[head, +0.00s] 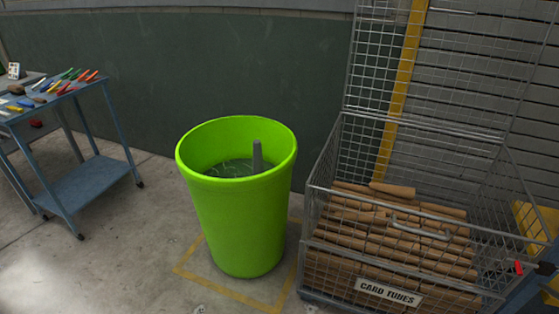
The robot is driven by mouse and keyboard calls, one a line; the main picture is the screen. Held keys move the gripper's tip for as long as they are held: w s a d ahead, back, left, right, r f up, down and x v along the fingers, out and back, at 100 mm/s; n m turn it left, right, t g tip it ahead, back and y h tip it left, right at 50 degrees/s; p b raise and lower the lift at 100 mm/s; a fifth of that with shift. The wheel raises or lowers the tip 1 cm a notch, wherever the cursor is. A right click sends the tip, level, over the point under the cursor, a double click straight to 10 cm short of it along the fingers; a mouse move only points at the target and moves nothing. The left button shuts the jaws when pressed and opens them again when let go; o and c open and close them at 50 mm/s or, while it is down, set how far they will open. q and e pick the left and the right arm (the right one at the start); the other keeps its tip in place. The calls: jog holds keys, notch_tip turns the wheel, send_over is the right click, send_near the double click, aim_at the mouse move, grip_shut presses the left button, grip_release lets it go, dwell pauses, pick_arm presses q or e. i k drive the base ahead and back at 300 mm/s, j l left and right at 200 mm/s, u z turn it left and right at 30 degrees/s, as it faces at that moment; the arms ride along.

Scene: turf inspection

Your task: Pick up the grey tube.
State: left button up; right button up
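A grey tube (257,157) stands upright inside a bright green bin (238,219), near the right side of its opening. Neither of my grippers shows in the head view.
A wire cage (324,209) labelled "CARD TUBES" and full of brown tubes (372,241) stands close to the bin's right. A blue cart (92,185) with tools on top is at left. A dark wall (240,70) is behind. Floor between cart and bin is clear.

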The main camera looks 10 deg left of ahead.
aim_at(257, 162)
jog(key=i+j+z, duration=0.1)
jog(key=j, duration=0.3)
jog(key=i+j, duration=0.2)
jog(key=j, duration=0.25)
jog(key=i+j+z, duration=0.15)
jog(key=j, duration=0.25)
jog(key=i+j, duration=0.1)
jog(key=j, duration=0.35)
jog(key=i+j+z, duration=0.15)
jog(key=j, duration=0.3)
jog(key=j+z, duration=0.1)
jog(key=j, duration=0.35)
